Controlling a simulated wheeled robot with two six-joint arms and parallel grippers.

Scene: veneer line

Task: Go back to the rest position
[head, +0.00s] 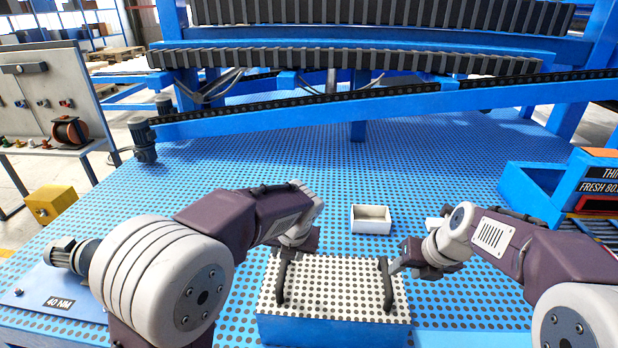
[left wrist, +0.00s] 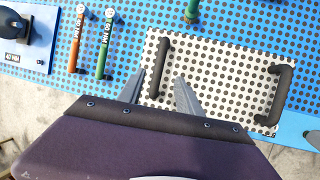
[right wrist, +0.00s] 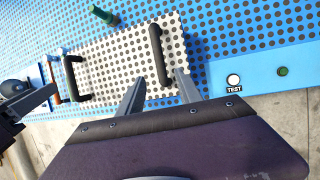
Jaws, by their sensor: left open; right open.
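A white perforated plate (head: 335,285) with two upright black handles sits on a blue base at the front of the table. My left gripper (left wrist: 159,78) is open, its fingers on either side of the left handle (left wrist: 163,55) in the left wrist view. In the head view the left arm partly hides it. My right gripper (right wrist: 158,77) is open, with the right handle (right wrist: 156,45) between its fingers in the right wrist view. It also shows in the head view (head: 398,268), beside that handle. I cannot tell whether any finger touches a handle.
A small white open box (head: 371,226) stands behind the plate. An orange-handled tool (left wrist: 76,48) and a green-handled tool (left wrist: 105,45) lie left of the plate. A white TEST button (right wrist: 233,79) is on the front edge. A blue bin (head: 530,190) is at right. The table behind is mostly clear.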

